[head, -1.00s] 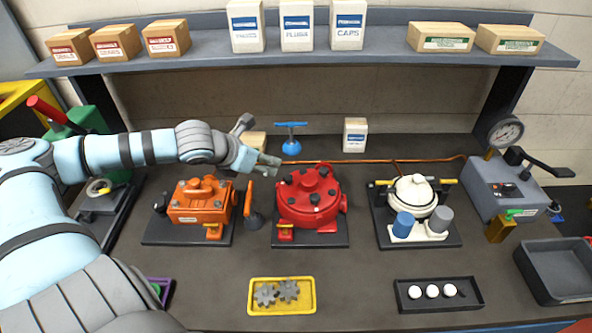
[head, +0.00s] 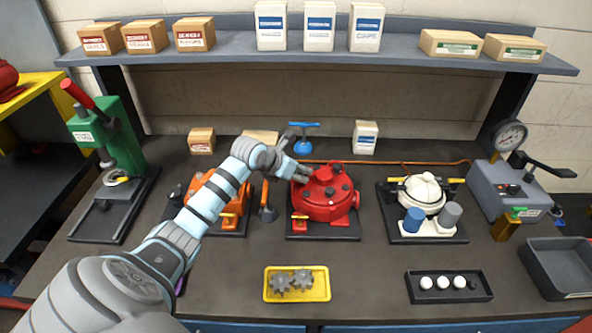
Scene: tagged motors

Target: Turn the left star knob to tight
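The red round motor housing (head: 322,207) stands on a dark base plate in the middle of the bench. Small dark knobs show on its lid, one of them near the front (head: 330,191). My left arm reaches in from the lower left over the orange motor (head: 236,207). My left gripper (head: 304,173) is at the upper left edge of the red housing's lid. It covers that part of the lid, so any knob there is hidden. The fingertips are small and dark against the housing, and I cannot tell whether they touch or hold anything. My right gripper is out of view.
A blue T-handled tool (head: 303,140) stands behind the gripper. A cream motor (head: 423,191) with blue and grey cylinders is to the right. A yellow tray with gears (head: 297,297) lies in front, and a green press (head: 119,140) stands at the left.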

